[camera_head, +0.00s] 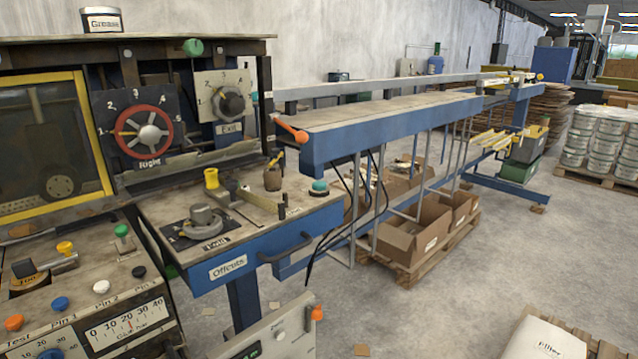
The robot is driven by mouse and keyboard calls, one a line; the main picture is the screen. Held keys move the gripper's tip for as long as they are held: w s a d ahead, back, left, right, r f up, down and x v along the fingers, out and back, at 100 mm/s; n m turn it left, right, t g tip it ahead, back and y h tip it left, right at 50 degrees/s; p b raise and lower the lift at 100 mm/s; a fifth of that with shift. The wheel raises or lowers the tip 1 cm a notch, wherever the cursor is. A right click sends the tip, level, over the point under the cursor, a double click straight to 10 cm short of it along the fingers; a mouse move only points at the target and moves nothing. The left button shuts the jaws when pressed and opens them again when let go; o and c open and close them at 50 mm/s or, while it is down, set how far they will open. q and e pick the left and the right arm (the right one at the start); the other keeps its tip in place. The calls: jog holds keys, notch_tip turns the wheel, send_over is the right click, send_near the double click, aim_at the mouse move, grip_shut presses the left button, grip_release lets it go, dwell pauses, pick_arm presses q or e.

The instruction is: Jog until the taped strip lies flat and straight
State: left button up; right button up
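Neither of my grippers is in view. I cannot make out a taped strip in this view. The machine's control panel (75,315) is at the lower left, with several coloured buttons and a gauge marked 0 to 40. No label that I can read says jog. A red handwheel labelled Right (145,131) and a grey Exit knob (229,103) are on upright plates. A grey Feed knob (204,220) is on the blue-edged worktop (150,205). A long blue-sided outfeed table (400,125) runs back to the right; its visible top looks bare.
A yellow-framed window (50,145) is at the left. A drawer labelled Offcuts (228,267) has a handle jutting out. Cardboard boxes (415,232) sit on a pallet under the outfeed table. A Filler sack (545,340) lies at the lower right. Grey floor (510,245) is clear between.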

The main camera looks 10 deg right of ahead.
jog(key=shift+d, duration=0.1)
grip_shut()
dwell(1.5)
